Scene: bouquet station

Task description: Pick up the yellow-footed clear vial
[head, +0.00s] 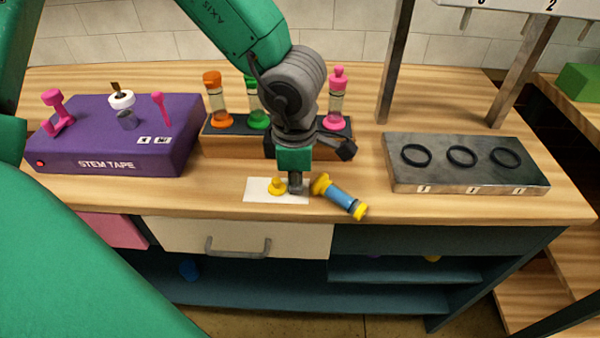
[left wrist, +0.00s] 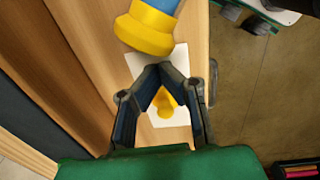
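A vial with yellow ends and a blue body (head: 342,197) is tilted sideways at the table's front edge, right of the white card (head: 255,191). Its yellow end and some blue show at the top of the left wrist view (left wrist: 146,34). I cannot tell whether it touches the table. A small yellow knobbed piece (head: 277,187) is on the card; it shows beyond my fingers in the left wrist view (left wrist: 165,102). My left gripper (head: 296,188) points down between piece and vial. Its fingertips (left wrist: 161,68) meet with nothing seen between them. My right gripper is not in view.
A dark-topped wooden rack (head: 225,146) holds orange (head: 216,98), green (head: 256,103) and pink (head: 337,98) vials behind my gripper. A purple stem tape box (head: 110,140) stands left.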

